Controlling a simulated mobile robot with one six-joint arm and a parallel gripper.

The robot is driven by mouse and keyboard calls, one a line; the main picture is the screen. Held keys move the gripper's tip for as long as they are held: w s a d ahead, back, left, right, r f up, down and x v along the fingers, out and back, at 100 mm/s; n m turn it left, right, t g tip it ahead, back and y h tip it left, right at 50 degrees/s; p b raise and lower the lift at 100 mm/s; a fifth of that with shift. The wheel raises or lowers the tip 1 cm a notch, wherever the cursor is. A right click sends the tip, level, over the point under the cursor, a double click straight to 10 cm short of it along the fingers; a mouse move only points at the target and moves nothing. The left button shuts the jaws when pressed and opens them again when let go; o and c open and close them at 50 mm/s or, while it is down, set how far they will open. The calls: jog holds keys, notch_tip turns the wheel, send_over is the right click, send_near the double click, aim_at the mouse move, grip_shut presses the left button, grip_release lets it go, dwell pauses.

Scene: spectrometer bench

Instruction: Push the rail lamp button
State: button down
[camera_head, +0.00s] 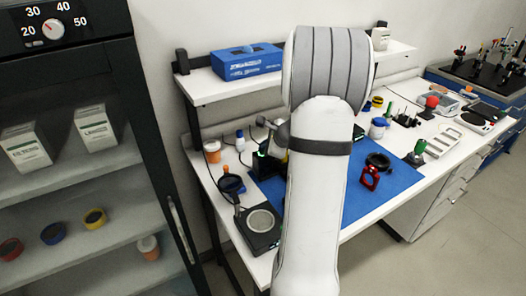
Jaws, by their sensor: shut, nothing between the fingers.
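I cannot make out the rail lamp or its button. My white arm covers the middle of the head view and hides part of the bench. A small grey part shows at the arm's left edge, and I cannot tell what it is. My gripper is not visible; the arm may hide it. A dark device (267,165) with a green glow stands beside the arm, partly hidden, at the left edge of the blue mat (350,212). A red mount (370,178) with a dark round part stands on the mat, right of the arm.
A black scale-like device (260,239) stands at the bench's front left. An orange-white jar (212,151) and small bottles stand behind. A blue box (246,63) sits on the shelf above. A glass-fronted cabinet (175,215) borders the left. Floor is open at right.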

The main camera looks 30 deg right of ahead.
jog(key=shift+f, duration=0.2)
jog(key=shift+r, duration=0.75)
jog(key=shift+r+p, duration=0.1)
jog(key=shift+p, duration=0.25)
notch_tip(320, 180, up, 6)
jog(key=p, duration=0.4)
dwell(0.3)
